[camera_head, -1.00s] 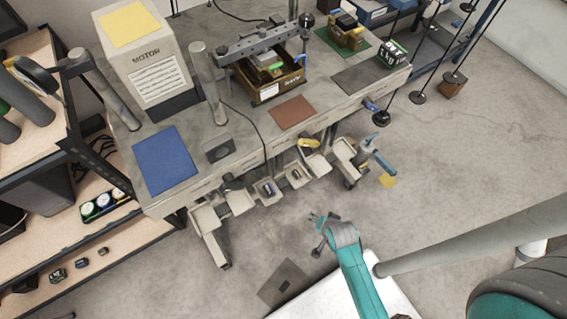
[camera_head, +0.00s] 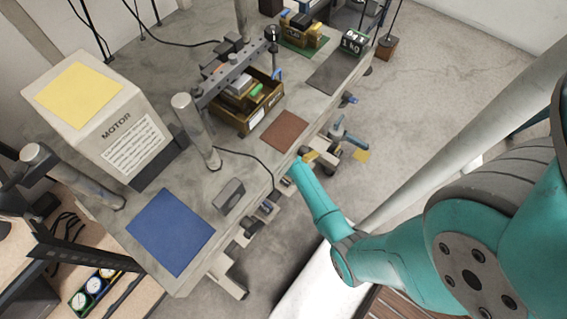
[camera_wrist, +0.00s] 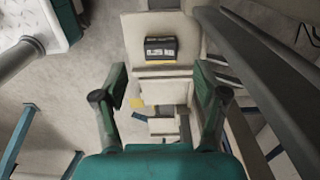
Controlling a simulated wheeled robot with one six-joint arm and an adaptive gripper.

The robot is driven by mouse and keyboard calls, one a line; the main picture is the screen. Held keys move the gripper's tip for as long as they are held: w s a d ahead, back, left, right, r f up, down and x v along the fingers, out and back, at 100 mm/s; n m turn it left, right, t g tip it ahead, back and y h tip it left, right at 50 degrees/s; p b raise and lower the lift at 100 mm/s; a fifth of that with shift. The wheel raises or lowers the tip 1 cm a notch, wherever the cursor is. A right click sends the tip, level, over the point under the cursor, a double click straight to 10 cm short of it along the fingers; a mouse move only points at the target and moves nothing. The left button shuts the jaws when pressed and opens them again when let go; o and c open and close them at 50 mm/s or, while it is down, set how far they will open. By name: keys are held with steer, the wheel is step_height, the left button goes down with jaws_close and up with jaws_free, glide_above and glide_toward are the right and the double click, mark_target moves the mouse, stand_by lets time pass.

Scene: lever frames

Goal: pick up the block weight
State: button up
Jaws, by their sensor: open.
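A dark block with pale lettering and a yellowish strip, apparently the block weight (camera_wrist: 160,47), lies in a pale tray in the wrist view. The lettering is too small to read surely. My gripper (camera_wrist: 160,86) is open and empty, its two fingers spread left and right. The block lies beyond the fingertips, centred between them and not touched. In the head view my arm reaches to the table's front edge; I cannot make out the fingers or this block there.
Pale trays (camera_wrist: 132,32) hang under the table's front edge. A dark grey beam (camera_wrist: 255,60) runs close on the right of my gripper. The table (camera_head: 175,235) carries a motor box (camera_head: 110,115), a wooden bin (camera_head: 235,118) and a 1 KG weight (camera_head: 355,42). Open floor (camera_head: 440,60) lies to the right.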

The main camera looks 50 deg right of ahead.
mark_target(285, 181)
steer(key=shift+f, duration=2.65)
jaws_close()
